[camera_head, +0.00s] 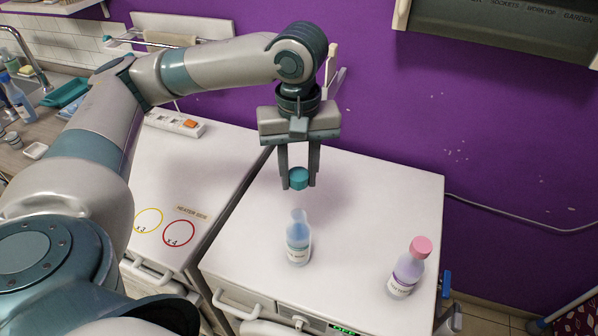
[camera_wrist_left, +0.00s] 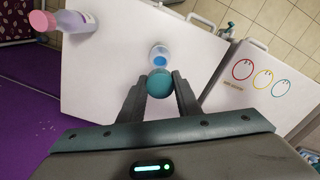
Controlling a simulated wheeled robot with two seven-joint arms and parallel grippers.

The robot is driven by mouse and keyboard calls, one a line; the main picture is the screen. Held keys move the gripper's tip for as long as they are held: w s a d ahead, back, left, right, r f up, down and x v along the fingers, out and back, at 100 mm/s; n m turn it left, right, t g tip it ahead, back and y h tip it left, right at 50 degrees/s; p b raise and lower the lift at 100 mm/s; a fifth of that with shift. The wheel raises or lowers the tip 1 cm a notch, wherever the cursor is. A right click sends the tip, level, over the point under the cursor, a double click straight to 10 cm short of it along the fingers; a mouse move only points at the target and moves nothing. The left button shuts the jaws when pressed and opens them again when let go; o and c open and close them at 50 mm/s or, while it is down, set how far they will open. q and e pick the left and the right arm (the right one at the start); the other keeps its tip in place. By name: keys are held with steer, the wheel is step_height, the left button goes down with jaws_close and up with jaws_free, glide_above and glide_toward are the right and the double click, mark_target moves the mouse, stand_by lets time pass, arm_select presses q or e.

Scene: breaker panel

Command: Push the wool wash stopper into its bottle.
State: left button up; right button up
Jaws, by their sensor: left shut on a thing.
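A teal stopper (camera_head: 299,178) is held between the fingertips of my left gripper (camera_head: 299,185), which points down and is shut on it. The stopper also shows in the left wrist view (camera_wrist_left: 160,84). Below it, an open clear-blue bottle (camera_head: 298,240) with a white and teal label stands upright on the white worktop. Its neck is empty, and there is a clear gap between stopper and bottle mouth. In the left wrist view the bottle (camera_wrist_left: 158,55) shows just beyond the stopper. The label text is too small to read surely. My right gripper is not in view.
A second bottle (camera_head: 405,270) with a purple label and pink stopper (camera_head: 420,247) stands to the right, near the worktop's edge. A white power strip (camera_head: 175,123) lies on the left cabinet top. A purple wall (camera_head: 440,110) is behind. The worktop around the open bottle is clear.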

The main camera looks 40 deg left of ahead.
arm_select(q)
steer(key=shift+r+p, duration=0.15)
steer(key=shift+p, duration=0.55)
step_height(320, 180, down, 2)
steer(key=shift+f, duration=0.1)
step_height(320, 180, down, 2)
step_height(320, 180, down, 3)
steer(key=shift+f, duration=0.4)
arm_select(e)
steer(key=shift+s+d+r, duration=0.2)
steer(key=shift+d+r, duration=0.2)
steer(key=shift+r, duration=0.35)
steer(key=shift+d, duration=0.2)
arm_select(q)
steer(key=shift+p, duration=0.35)
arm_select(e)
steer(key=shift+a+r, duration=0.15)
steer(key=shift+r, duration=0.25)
